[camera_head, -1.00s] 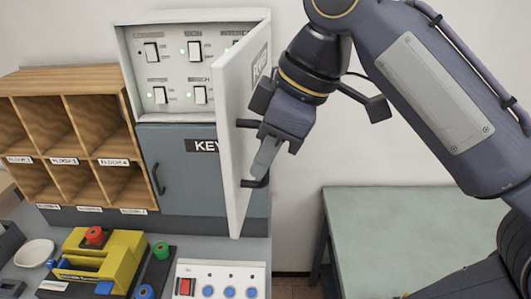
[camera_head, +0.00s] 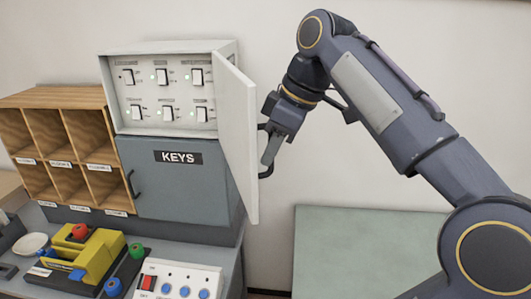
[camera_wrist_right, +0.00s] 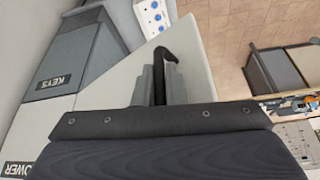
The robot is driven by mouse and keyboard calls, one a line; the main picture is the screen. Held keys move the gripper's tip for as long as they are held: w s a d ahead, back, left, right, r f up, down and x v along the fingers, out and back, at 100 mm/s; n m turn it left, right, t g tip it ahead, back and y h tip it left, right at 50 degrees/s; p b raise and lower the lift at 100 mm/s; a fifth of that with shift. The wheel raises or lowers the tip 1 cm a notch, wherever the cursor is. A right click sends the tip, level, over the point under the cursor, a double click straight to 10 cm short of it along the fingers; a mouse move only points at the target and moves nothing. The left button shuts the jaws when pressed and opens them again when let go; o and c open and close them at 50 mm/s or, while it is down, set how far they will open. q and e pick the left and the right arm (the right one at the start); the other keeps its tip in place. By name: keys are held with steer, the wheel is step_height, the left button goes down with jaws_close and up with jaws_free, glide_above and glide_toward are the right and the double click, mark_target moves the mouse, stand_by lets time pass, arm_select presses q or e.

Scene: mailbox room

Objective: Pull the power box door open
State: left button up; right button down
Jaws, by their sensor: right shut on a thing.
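The white power box (camera_head: 147,127) is on the wall above the grey key cabinet. Its door (camera_head: 238,135) stands wide open, hinged on the right, and the switches inside show. My right gripper (camera_head: 267,158) is shut on the door's black handle (camera_head: 266,174), on the outer face of the door. In the right wrist view the fingers (camera_wrist_right: 160,84) are on both sides of the black handle (camera_wrist_right: 167,52), against the pale door (camera_wrist_right: 197,55). My left gripper is not in view.
The grey key cabinet (camera_head: 205,198) is below the power box. Wooden pigeonholes (camera_head: 68,96) stand to its left. A yellow device (camera_head: 97,258) and a white button panel (camera_head: 178,272) are on the counter. A green-topped table (camera_head: 350,245) stands at the right.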

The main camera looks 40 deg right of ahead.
steer(key=shift+d, duration=0.1)
steer(key=c, duration=1.9)
jaws_free()
steer(key=o, duration=0.4)
steer(key=shift+w, duration=0.15)
steer(key=s+d+r, duration=0.1)
steer(key=s+d, duration=0.1)
steer(key=s, duration=0.1)
steer(key=s+d+r, duration=0.1)
steer(key=s+d, duration=0.1)
steer(key=s, duration=0.2)
steer(key=s+d, duration=0.2)
steer(key=s, duration=0.2)
steer(key=shift+s+d+r, duration=0.25)
steer(key=shift+d+r, duration=0.05)
steer(key=shift+r, duration=0.1)
